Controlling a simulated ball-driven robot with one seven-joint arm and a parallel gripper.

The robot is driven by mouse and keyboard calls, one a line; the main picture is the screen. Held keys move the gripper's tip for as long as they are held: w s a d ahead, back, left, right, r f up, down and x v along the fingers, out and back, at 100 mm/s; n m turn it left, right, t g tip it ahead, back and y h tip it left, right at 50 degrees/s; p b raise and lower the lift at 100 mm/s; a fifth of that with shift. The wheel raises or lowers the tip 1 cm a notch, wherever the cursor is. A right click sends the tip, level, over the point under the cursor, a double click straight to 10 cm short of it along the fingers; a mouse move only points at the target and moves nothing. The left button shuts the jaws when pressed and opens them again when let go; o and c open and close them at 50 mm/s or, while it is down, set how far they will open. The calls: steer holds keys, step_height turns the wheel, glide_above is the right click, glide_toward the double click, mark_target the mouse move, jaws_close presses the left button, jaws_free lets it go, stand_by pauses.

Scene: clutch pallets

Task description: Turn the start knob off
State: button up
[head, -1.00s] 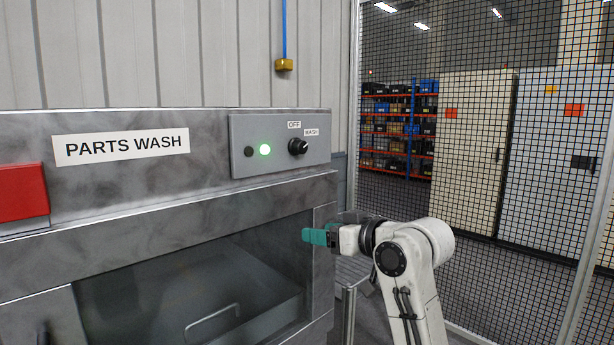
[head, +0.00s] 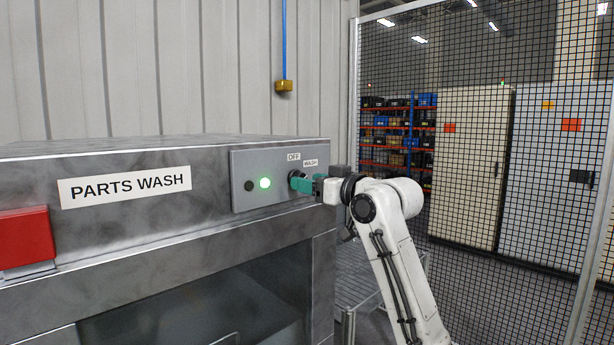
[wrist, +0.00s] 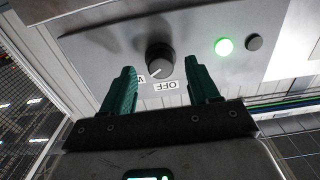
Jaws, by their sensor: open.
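The start knob (head: 294,174) is a round black knob on the grey control panel (head: 239,197) of the parts wash machine. In the wrist view the knob (wrist: 159,57) sits between and ahead of my gripper's green fingers (wrist: 161,72), with space on both sides. Its white pointer line is angled toward the partly covered WASH label (wrist: 141,79), away from the OFF label (wrist: 166,86). In the head view my gripper (head: 297,182) is open at the panel and partly covers the knob. The green lamp (head: 265,183) is lit.
A dark button (head: 249,186) sits left of the lamp. A red block (head: 26,238) is on the machine's left front. A mesh fence (head: 470,120) stands to the right, with cabinets and shelving behind it. A blue line with a yellow end piece (head: 284,86) hangs above.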

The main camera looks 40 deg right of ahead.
steer(key=shift+w, duration=0.85)
steer(key=c, duration=1)
